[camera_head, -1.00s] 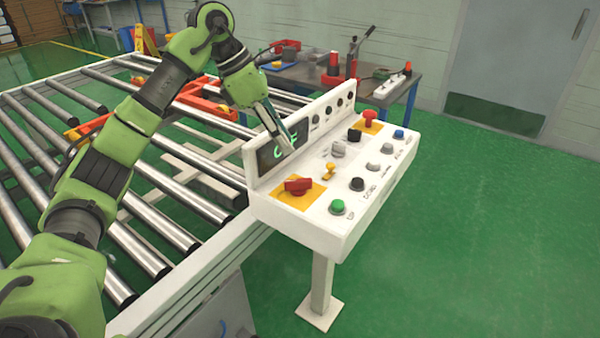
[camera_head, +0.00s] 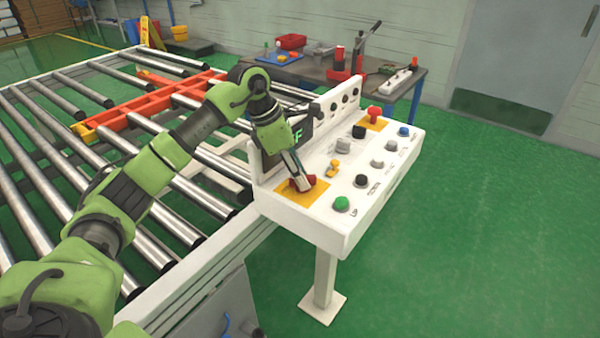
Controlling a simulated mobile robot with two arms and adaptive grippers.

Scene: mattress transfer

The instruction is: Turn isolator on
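The isolator is a red rotary knob (camera_head: 311,180) on a yellow plate (camera_head: 291,194) at the near left corner of the white control panel (camera_head: 310,222). My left gripper (camera_head: 303,184) points down at the knob, and its fingertips are at the knob, covering part of it. I cannot tell whether the fingers are closed on it. The panel's dark display (camera_head: 297,133) shows green letters ending in "F", partly hidden by my gripper. My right gripper is not in view.
The panel also bears a green button (camera_head: 341,204), a yellow key switch (camera_head: 333,168), a red emergency button (camera_head: 374,112) and several other buttons. A roller conveyor (camera_head: 150,241) with an orange frame (camera_head: 140,108) lies left. A tool table (camera_head: 400,90) stands behind.

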